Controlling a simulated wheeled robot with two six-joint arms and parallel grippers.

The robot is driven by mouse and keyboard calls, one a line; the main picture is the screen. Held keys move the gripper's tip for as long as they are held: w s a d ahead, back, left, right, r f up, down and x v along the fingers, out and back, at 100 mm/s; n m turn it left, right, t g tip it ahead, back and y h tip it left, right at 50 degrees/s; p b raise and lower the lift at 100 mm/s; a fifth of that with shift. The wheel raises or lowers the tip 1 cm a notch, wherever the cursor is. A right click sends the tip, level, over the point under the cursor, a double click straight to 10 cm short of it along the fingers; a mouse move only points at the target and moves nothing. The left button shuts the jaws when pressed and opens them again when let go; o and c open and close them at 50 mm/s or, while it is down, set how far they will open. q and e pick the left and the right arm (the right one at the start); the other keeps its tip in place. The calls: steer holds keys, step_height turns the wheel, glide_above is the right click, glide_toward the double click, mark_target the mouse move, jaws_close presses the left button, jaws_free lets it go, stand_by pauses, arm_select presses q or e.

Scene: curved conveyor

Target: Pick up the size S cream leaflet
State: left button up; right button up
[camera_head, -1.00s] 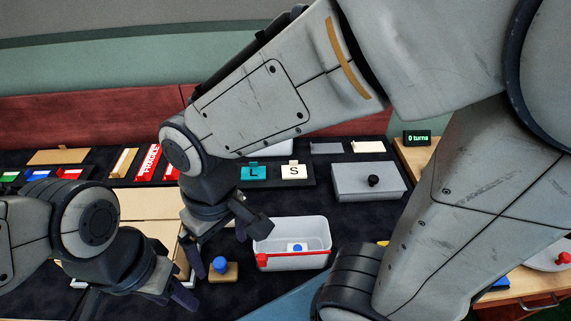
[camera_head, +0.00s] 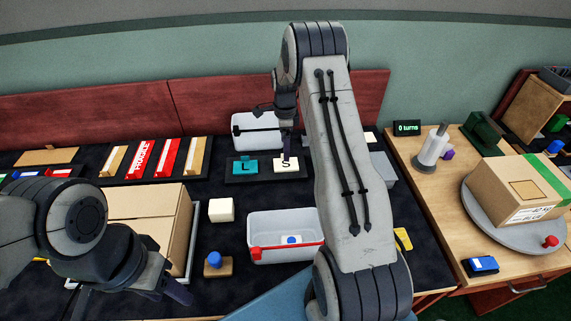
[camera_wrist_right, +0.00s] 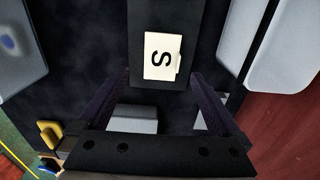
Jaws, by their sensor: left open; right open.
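The cream leaflet marked S (camera_head: 284,163) lies on a dark stand beside the teal leaflet marked L (camera_head: 243,167). In the right wrist view the cream leaflet (camera_wrist_right: 161,56) lies flat, just ahead of the fingertips and between their lines. My right gripper (camera_head: 288,142) points down over the leaflet and partly covers it; its fingers (camera_wrist_right: 160,75) are apart with nothing between them. My left gripper (camera_head: 168,290) is at the lower left, open and empty, away from the leaflets.
A white bin with a red clip (camera_head: 285,252) stands in front. Another white bin (camera_head: 243,133) stands behind the leaflets. A cardboard box (camera_head: 147,215) is at left, and a carton sits on a turntable (camera_head: 477,219) at right. Dark mat around the cream cube (camera_head: 221,210) is partly clear.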

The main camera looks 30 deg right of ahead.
mark_target(286, 164)
steer(key=shift+f, duration=0.95)
steer(key=f+p, duration=0.1)
steer(key=f, duration=0.3)
steer(key=shift+d, duration=0.2)
steer(key=shift+f, duration=0.7)
steer(key=c, duration=1.3)
